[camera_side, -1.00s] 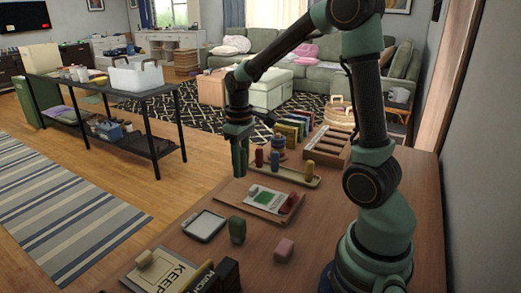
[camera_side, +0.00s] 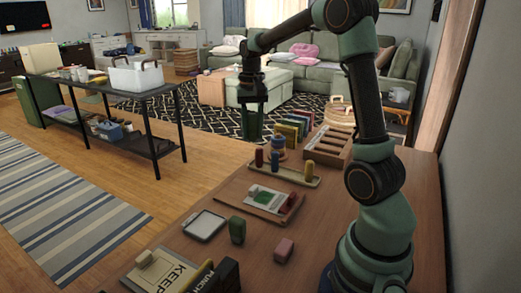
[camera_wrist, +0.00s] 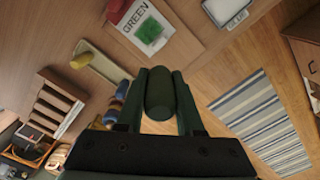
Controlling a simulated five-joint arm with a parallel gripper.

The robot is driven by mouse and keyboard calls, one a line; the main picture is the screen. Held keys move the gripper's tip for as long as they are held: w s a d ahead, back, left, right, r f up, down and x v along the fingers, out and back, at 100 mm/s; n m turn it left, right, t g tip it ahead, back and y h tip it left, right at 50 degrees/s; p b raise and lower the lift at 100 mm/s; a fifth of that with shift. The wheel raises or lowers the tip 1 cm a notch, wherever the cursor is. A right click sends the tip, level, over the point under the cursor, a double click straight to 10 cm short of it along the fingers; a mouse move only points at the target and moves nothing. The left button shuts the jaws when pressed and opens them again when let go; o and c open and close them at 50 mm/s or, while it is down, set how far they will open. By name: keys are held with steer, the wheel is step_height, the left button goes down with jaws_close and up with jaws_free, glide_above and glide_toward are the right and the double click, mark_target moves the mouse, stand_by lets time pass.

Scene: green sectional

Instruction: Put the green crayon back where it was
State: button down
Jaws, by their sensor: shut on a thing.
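In the wrist view, my gripper (camera_wrist: 160,95) is shut on the green crayon (camera_wrist: 159,92), a thick dark-green cylinder between the two fingers. In the side view, my gripper (camera_side: 252,125) hangs in the air beyond the crayon tray, over the table's far left edge. The crayon is hard to make out there against the green fingers. The yellow crayon lies near the tray's end in the wrist view (camera_wrist: 82,60).
A board with a green-square card (camera_side: 265,199) lies in front of the tray. A wooden compartment box (camera_side: 327,148) and several upright books (camera_side: 294,126) are behind.

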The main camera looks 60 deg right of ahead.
mark_target(291, 176)
steer(key=s+d+m, duration=0.3)
steer(key=d+m, duration=0.1)
steer(key=d, duration=0.4)
steer(key=s+d+m, duration=0.2)
steer(key=d+m, duration=0.2)
steer(key=d, duration=0.4)
steer(key=f, duration=1.9)
steer(key=shift+s+d+f, duration=0.25)
steer(key=shift+s+f, duration=0.05)
steer(key=shift+f, duration=0.05)
steer(key=shift+f, duration=0.15)
steer(key=c, duration=0.5)
jaws_free()
steer(key=shift+c, duration=0.2)
